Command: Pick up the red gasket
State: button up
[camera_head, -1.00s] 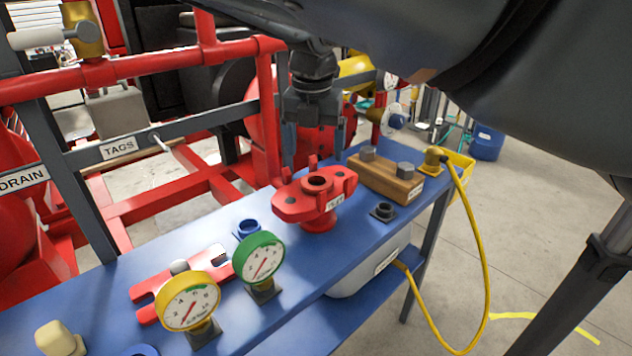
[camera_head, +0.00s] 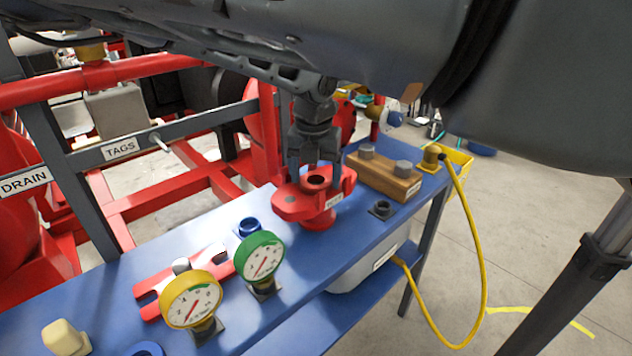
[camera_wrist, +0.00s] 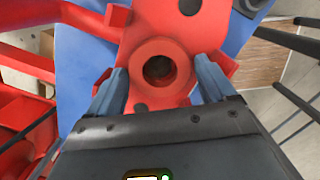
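A red ring with a dark centre hole (camera_wrist: 157,68) sits on top of the red flange-like fitting (camera_head: 290,204) on the blue bench. It looks like the red gasket, though I cannot tell whether it is separate from the fitting. The ring also shows in the head view (camera_head: 316,181). My gripper (camera_head: 315,176) is open and pointing down, its fingers on either side of the ring. In the wrist view my gripper (camera_wrist: 160,80) shows gaps between both fingers and the ring. Whether a finger touches the fitting's raised red tabs is unclear.
A wooden block with grey bolts (camera_head: 384,177) stands close on the right. A green gauge (camera_head: 260,256), a yellow gauge (camera_head: 192,300), a blue ring (camera_head: 248,228) and a slotted red plate (camera_head: 150,302) are nearer. Red pipework (camera_head: 150,204) runs behind; a yellow hose (camera_head: 482,250) hangs right.

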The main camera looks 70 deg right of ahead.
jog(key=c, duration=0.7)
jog(key=shift+r, duration=0.1)
